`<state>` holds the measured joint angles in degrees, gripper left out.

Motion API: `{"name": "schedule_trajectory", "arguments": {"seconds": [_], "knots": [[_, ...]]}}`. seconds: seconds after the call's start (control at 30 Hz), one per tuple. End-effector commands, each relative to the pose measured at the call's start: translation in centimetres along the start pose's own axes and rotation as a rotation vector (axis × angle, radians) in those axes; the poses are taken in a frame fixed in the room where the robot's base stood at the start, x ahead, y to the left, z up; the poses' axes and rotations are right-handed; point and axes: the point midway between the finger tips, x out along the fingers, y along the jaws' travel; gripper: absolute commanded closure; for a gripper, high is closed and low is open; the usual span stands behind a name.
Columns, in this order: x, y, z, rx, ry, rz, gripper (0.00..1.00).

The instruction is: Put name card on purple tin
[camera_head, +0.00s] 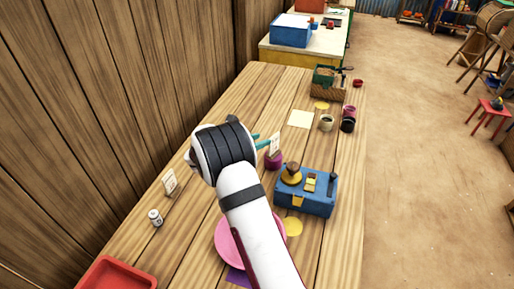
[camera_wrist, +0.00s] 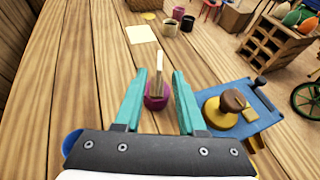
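A white name card (camera_head: 274,144) stands upright on the purple tin (camera_head: 272,162), right of my wrist in the head view. In the wrist view the card (camera_wrist: 158,62) shows nearly edge-on and rises from the top of the tin (camera_wrist: 156,102). My gripper (camera_wrist: 160,74) has its two teal fingers apart, one on each side of the card, with gaps visible. In the head view my gripper (camera_head: 265,141) is partly hidden behind my wrist. A second white card (camera_head: 170,184) stands on the table to the left.
A blue box (camera_head: 306,200) with a brown-knobbed stamp (camera_head: 291,174) stands close right of the tin. A pink plate (camera_head: 228,245) lies partly under my arm. A pale sheet (camera_head: 300,118), dark cups (camera_head: 348,121) and a crate (camera_head: 328,88) are farther back. A red tray (camera_head: 115,273) sits front left.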

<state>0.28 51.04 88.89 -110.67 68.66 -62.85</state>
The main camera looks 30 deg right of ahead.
Motion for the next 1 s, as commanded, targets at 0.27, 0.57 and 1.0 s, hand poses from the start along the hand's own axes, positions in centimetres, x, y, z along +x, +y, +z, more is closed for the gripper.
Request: {"name": "schedule_trajectory", "arguments": {"seconds": [0.27, 0.57, 1.0], "knots": [[-3.2, -4.3, 2.5, 0.278, 0.081, -0.115, 0.61], [-25.5, -24.8, -1.6, 1.625, 0.475, -0.969, 0.61], [-36.8, -28.9, -7.2, 2.014, 0.611, -1.566, 0.61]]}}
